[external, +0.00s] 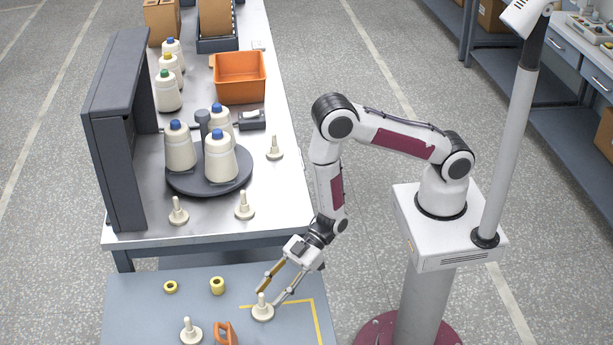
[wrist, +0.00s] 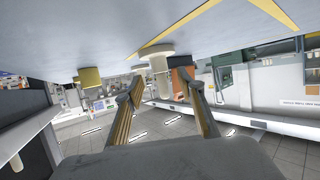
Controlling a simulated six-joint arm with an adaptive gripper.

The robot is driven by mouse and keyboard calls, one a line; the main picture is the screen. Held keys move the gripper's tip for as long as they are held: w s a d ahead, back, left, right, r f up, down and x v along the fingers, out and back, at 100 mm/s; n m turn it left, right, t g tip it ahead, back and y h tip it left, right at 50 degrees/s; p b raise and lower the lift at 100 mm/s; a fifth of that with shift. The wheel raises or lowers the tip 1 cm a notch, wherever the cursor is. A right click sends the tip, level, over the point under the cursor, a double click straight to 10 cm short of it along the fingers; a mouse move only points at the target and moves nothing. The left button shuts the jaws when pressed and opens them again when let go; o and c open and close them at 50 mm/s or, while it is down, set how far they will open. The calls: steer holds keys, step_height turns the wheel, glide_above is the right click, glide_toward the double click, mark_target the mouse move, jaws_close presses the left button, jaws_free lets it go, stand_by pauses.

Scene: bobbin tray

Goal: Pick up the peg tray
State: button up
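Several cream round bases with an upright peg are in view, and these look like the peg trays. One peg tray (external: 263,313) stands upright on the blue-grey lower table, right by my fingertips. My gripper (external: 269,294) reaches down and left toward it, with its two fingers spread. In the wrist view, my gripper (wrist: 163,88) shows a clear gap between its fingers, and the peg tray (wrist: 158,66) appears in that gap. I cannot tell whether a finger touches it. A second peg tray (external: 191,333) stands to the left on the same table.
An orange object (external: 226,334) lies close by, left and in front. The upper workbench (external: 270,205) behind holds more peg trays (external: 244,208), a dark turntable (external: 210,183) with bobbins, and an orange bin (external: 240,78).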

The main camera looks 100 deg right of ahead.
mark_target(262, 305)
steer(key=shift+x, duration=2.2)
steer(key=shift+f, duration=0.15)
jaws_close()
